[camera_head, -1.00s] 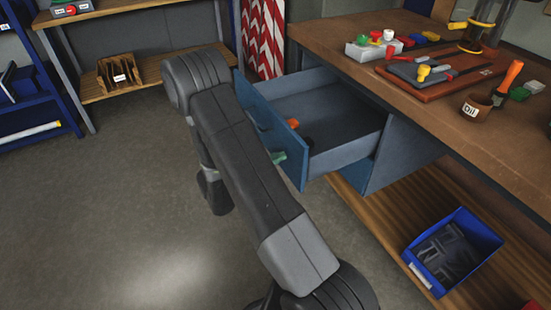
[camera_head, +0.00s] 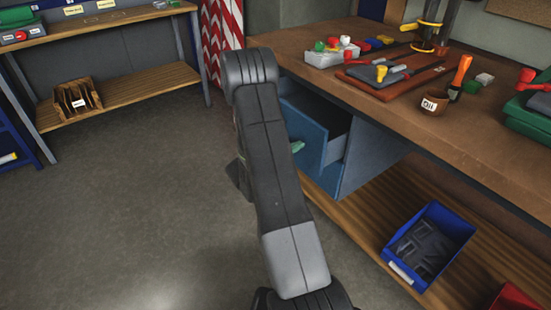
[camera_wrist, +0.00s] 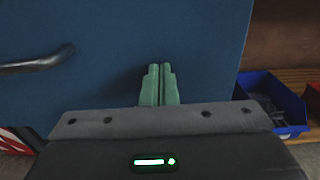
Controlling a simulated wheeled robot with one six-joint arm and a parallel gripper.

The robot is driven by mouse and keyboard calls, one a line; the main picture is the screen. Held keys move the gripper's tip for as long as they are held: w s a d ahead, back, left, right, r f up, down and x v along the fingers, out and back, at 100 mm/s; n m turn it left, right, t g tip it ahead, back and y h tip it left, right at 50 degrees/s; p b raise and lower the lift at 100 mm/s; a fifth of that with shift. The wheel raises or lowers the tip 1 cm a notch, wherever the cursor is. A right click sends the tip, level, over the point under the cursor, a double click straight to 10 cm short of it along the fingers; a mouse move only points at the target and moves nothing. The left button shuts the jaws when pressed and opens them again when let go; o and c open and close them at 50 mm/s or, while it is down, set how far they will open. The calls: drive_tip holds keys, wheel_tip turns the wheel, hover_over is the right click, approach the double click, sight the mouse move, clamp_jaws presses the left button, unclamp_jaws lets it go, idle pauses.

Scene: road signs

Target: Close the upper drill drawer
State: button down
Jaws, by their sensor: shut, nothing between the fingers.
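The upper drill drawer (camera_head: 307,139) is a blue drawer under the workbench, standing partly open in the head view. Its front also fills much of the wrist view (camera_wrist: 105,45), with a dark handle (camera_wrist: 38,63) at the left. My gripper (camera_wrist: 161,70) has green fingers that are shut together with nothing between them. They point at the drawer front, to the right of the handle; I cannot tell whether they touch it. In the head view a green fingertip (camera_head: 297,147) shows beside the drawer front, and my arm hides the drawer's left part.
The wooden workbench (camera_head: 460,121) carries a brown OIL pot (camera_head: 434,102), a red-brown board (camera_head: 372,86) and small coloured parts. A blue bin (camera_head: 430,245) sits on the lower shelf (camera_head: 372,215). The floor to the left is clear, before a shelf with a wooden rack (camera_head: 77,97).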

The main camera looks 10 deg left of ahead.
drive_tip(key=b+x, duration=0.2)
drive_tip(key=x, duration=0.9)
drive_tip(key=shift+d, duration=0.1)
drive_tip(key=shift+w+d+r, duration=0.1)
drive_tip(key=shift+w+r, duration=0.05)
drive_tip(key=shift+w, duration=0.1)
drive_tip(key=shift+r, duration=0.15)
